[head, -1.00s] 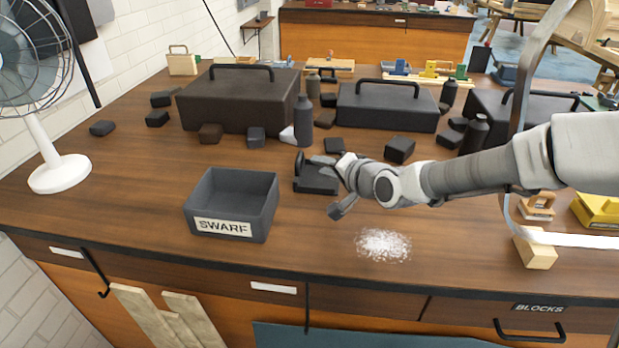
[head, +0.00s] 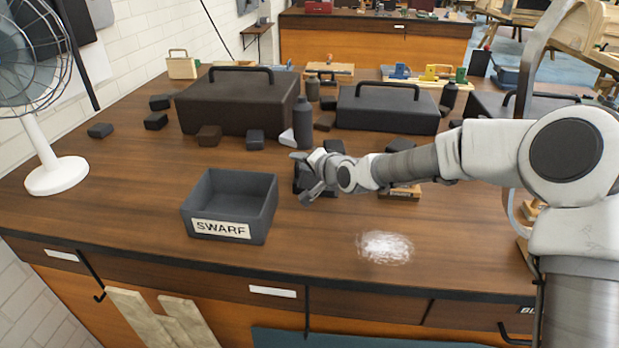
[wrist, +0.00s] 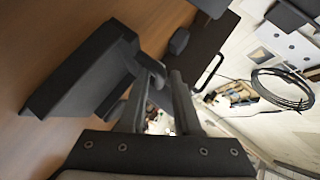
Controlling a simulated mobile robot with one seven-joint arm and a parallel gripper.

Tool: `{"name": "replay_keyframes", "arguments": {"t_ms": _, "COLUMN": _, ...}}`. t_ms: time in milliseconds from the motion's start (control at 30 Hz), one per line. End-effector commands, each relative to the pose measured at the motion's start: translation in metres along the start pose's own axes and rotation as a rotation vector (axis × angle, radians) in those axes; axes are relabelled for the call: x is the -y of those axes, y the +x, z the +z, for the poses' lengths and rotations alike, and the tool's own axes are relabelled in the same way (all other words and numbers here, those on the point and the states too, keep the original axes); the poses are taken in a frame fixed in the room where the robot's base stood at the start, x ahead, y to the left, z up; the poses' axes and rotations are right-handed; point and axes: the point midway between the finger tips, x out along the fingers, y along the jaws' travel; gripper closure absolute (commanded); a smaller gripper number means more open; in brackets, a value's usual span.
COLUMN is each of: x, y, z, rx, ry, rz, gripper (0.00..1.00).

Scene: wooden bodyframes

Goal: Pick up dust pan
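The dust pan (head: 299,180) is dark grey and lies on the wooden workbench, right of the SWARF box. In the head view my gripper covers much of it.
The dark SWARF box (head: 228,230) stands just left of the dust pan. A pale pile of shavings (head: 385,247) lies near the front edge. A dark bottle (head: 303,122), toolboxes (head: 240,100) and several dark blocks crowd behind. A white fan (head: 56,175) stands far left.

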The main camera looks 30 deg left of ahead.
Motion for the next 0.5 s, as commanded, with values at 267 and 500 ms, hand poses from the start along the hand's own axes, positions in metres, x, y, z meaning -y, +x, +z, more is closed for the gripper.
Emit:
{"name": "replay_keyframes", "arguments": {"t_ms": 267, "x": 0.0004, "y": 0.0015, "z": 0.0001, "rx": 0.000, "ry": -0.001, "rz": 0.000, "gripper": 0.74}}
{"name": "replay_keyframes", "arguments": {"t_ms": 500, "x": 0.0003, "y": 0.0013, "z": 0.0000, "rx": 0.000, "ry": -0.001, "rz": 0.000, "gripper": 1.00}}
